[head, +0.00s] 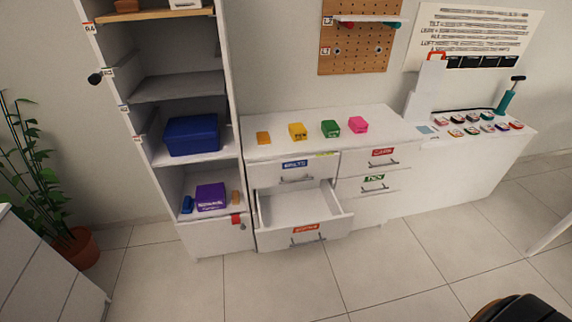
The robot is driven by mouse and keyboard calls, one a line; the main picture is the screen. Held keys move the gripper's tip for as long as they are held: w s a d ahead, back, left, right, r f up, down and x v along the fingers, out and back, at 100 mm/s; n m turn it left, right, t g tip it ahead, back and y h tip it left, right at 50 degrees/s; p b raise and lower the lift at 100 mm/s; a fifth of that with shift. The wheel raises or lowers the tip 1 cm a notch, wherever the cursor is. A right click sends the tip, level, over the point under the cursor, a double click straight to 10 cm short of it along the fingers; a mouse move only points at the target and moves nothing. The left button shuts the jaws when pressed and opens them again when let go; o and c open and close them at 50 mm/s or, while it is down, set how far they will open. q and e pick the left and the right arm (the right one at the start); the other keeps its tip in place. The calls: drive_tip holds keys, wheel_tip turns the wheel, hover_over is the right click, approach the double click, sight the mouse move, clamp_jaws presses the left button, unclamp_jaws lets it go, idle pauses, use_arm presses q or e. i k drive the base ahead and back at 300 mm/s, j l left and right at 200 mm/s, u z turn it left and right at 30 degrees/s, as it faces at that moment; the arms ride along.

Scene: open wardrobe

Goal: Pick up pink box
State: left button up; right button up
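A small bright pink box (358,125) stands on the white top of the drawer cabinet (378,117), at the right end of a row of small boxes. A green box (330,129) is to its left, with a gap between them. Nothing covers the pink box in the head view. Neither of my grippers shows in this view, so I cannot see their state.
A yellow box (297,132) and an orange block (263,138) share the cabinet top. A lower drawer (304,208) is pulled open. Open shelves (180,86) stand left, a plant (76,247) further left. A dark object (522,308) is bottom right. The front floor is clear.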

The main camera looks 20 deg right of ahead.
sight(356, 124)
drive_tip(key=z, duration=0.95)
drive_tip(key=i, duration=0.1)
